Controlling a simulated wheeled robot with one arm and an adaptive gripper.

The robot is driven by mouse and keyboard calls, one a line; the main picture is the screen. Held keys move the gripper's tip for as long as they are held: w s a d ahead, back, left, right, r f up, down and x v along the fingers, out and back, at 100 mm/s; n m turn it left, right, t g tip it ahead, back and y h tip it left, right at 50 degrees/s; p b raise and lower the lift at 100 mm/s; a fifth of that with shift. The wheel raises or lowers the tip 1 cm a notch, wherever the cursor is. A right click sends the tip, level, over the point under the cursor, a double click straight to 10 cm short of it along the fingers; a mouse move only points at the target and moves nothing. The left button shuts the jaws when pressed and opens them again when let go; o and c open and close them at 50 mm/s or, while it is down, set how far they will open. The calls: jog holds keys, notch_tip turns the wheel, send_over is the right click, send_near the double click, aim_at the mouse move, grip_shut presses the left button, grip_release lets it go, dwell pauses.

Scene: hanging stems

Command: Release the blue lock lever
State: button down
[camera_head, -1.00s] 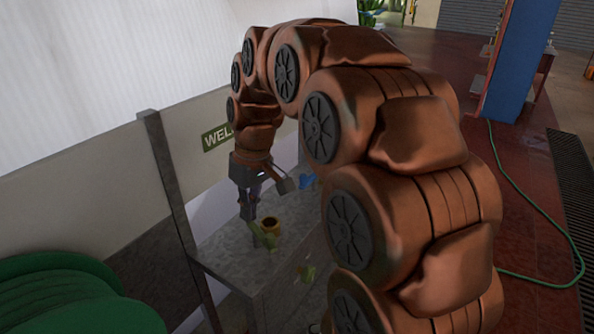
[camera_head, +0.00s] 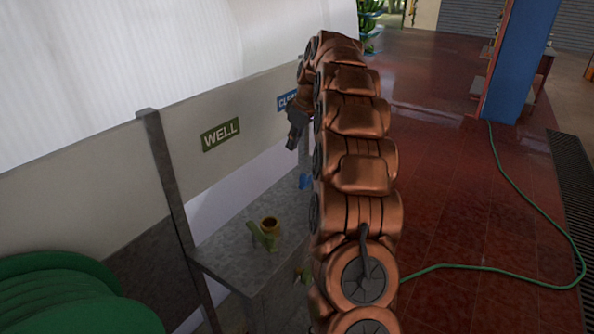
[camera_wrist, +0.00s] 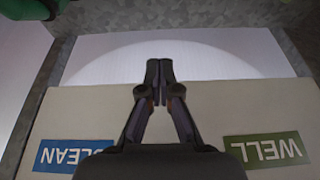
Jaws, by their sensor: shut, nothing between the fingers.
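A small blue part (camera_head: 305,182), likely the blue lock lever, shows at the far end of the grey bench, partly hidden behind my arm. Its exact shape and position are too small to tell. My gripper (camera_head: 292,142) is raised in front of the sign panel, above and slightly left of the blue part, and apart from it. In the wrist view my gripper (camera_wrist: 159,70) is shut with its fingertips together and nothing between them. The blue part does not show in the wrist view.
The grey bench (camera_head: 232,250) bears a brown cup (camera_head: 270,224) and a green piece (camera_head: 260,238). Behind is a panel with a green WELL sign (camera_head: 220,134) and a blue sign (camera_head: 287,100). A metal post (camera_head: 168,180) and green hose reel (camera_head: 70,295) stand left.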

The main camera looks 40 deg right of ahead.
aim_at(311, 175)
jog(key=shift+d+f, duration=0.1)
jog(key=shift+d, duration=0.4)
jog(key=shift+w, duration=0.1)
notch_tip(311, 175, down, 9)
jog(key=p, duration=0.4)
jog(key=shift+s+f, duration=0.2)
jog(key=shift+s, duration=0.15)
jog(key=shift+d, duration=0.1)
jog(key=shift+s+f+b, duration=0.1)
jog(key=shift+f+b, duration=0.05)
jog(key=shift+b, duration=0.2)
